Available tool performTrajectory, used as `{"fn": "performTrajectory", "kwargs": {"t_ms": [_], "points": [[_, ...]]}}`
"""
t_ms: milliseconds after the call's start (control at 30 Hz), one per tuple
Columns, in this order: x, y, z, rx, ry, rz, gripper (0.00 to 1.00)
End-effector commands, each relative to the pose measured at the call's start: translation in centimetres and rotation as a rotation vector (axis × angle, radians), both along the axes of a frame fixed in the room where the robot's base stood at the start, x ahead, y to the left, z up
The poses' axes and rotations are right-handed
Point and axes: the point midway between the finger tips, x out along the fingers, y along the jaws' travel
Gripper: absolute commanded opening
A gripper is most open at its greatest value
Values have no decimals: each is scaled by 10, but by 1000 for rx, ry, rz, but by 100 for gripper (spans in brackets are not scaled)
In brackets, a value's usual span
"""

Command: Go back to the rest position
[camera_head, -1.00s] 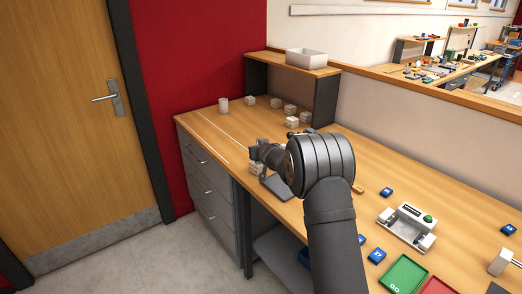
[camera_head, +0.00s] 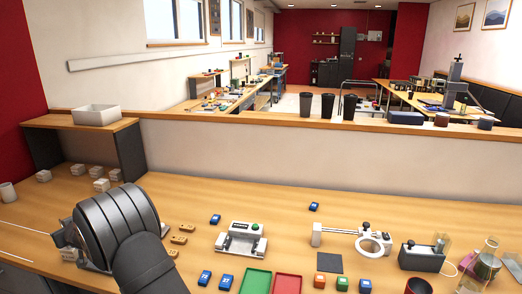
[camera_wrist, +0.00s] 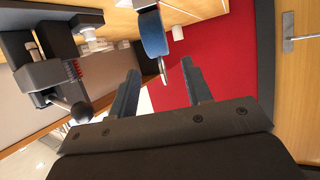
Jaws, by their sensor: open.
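My gripper (camera_wrist: 160,68) shows in the wrist view with its two dark fingers apart. I see no object held between them. Beyond the fingers are a blue rounded part with a thin metal tip (camera_wrist: 153,34) and the red wall (camera_wrist: 216,55). In the head view my dark arm is at the lower left, over the workbench (camera_head: 190,195). Its thick ringed joint hides my fingers and part of the bench there.
White blocks (camera_head: 101,185) and a white cup (camera_head: 8,192) stand left of my arm. Tan pieces (camera_head: 180,236) lie close on its right. A white fixture (camera_head: 240,238), a green tray (camera_head: 255,281) and a red tray (camera_head: 287,283) are farther right. A shelf (camera_head: 75,122) stands behind.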

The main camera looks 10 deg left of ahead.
Motion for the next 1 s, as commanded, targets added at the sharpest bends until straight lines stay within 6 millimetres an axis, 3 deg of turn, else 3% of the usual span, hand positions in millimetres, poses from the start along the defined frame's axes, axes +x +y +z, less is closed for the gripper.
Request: {"fn": "performTrajectory", "kwargs": {"t_ms": [633, 1000], "points": [[17, 42, -19, 1, -1, 1, 45], [23, 56, -25, 1, -1, 3, 45]]}}
